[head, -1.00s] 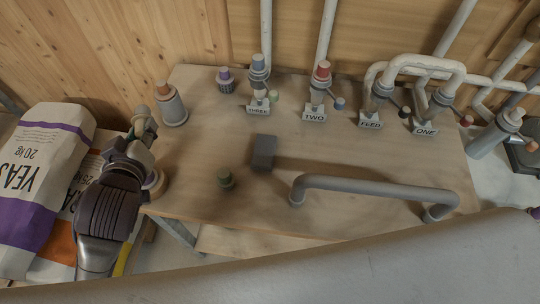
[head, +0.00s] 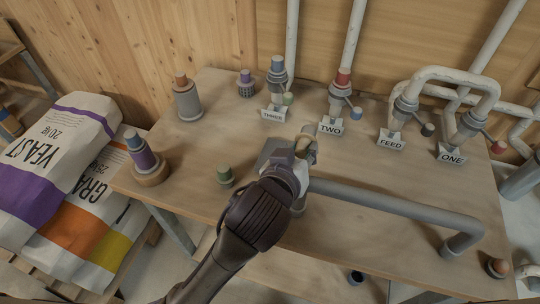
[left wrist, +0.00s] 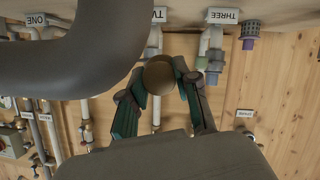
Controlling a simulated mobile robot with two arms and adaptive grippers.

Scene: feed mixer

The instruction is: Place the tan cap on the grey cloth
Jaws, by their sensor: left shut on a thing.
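The tan cap (left wrist: 158,75) is between the fingertips of my left gripper (head: 302,150) in the left wrist view. In the head view it is a small tan patch (head: 301,145), largely covered by the fingers. My left gripper is shut on it, over the middle of the table. I cannot tell the gap between cap and cloth. My right gripper is not in view.
A bent grey pipe (head: 400,207) stands on the table just right of the gripper. Labelled pipe stubs, such as TWO (head: 336,98), line the back.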

